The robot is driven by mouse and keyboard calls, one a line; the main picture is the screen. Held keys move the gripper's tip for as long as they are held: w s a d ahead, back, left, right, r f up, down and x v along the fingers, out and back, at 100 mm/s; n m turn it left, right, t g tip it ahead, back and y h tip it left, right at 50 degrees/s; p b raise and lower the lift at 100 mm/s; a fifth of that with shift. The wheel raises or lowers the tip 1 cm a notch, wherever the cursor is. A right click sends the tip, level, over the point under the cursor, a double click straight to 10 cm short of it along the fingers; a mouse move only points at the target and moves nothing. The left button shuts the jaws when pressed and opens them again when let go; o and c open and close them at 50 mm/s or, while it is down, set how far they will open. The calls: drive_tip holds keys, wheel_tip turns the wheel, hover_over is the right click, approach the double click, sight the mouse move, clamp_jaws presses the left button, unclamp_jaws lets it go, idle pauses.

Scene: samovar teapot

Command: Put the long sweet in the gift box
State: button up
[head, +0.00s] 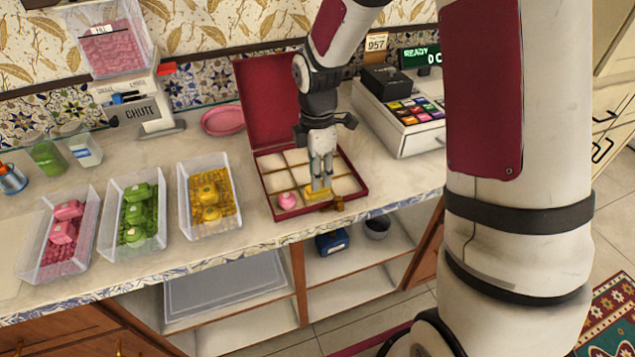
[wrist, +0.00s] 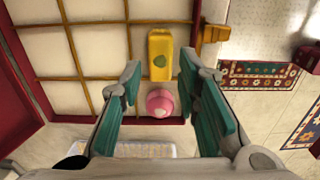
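The gift box (head: 359,190) stands open on the counter, its dark red lid (head: 268,100) upright behind a grid of cream compartments. A long yellow sweet (wrist: 160,55) with a green mark lies in the front middle compartment; it also shows in the head view (head: 317,193). A round pink sweet (wrist: 160,103) sits in the front left compartment, also visible in the head view (head: 287,200). My gripper (head: 321,180) points down just above the yellow sweet. In the wrist view its fingers (wrist: 159,70) are apart on either side of the sweet, with gaps showing.
Clear bins of pink (head: 62,240), green (head: 135,215) and yellow (head: 209,200) sweets stand left of the box. A cash register (head: 408,125) stands to the right. The counter's front edge is close to the box.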

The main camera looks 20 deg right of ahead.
drive_tip(key=s+r+m+t, duration=0.1)
drive_tip(key=s+r+m, duration=0.4)
drive_tip(key=r, duration=0.4)
drive_tip(key=s+r+m+t, duration=0.1)
drive_tip(key=s+r+m, duration=0.2)
drive_tip(key=s+r, duration=0.5)
drive_tip(key=s+r+m+t, duration=0.2)
drive_tip(key=s+r+m, duration=0.2)
drive_tip(key=s+m, duration=0.6)
drive_tip(key=shift+s+d, duration=0.15)
drive_tip(key=shift+s, duration=0.95)
drive_tip(key=shift+r, duration=0.1)
drive_tip(key=shift+r+p, duration=0.3)
drive_tip(key=shift+p, duration=0.05)
